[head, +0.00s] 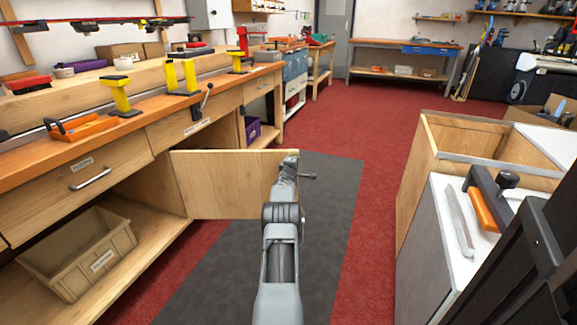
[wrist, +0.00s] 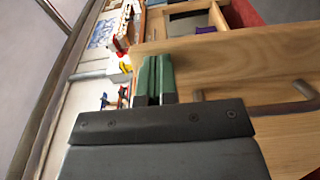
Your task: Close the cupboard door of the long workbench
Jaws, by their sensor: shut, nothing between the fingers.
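The cupboard door (head: 222,186) of the long workbench (head: 145,148) stands wide open, swung out into the aisle from its hinge side at the left. My gripper (head: 290,160) is at the free edge of the door in the head view, its fingertips partly hard to make out. In the wrist view the green fingers (wrist: 154,78) are shut with nothing between them, close to the pale wood of the door (wrist: 240,62). I cannot tell whether they touch it. The bar handle (wrist: 285,107) is right of the fingers, and its end shows in the head view (head: 309,177).
A beige bin (head: 80,250) sits on the bench's lower shelf, left of the door. A purple box (head: 252,129) is on the shelf beyond the door. A wooden cabinet with a white top (head: 450,215) stands at the right. The dark mat and red floor between are clear.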

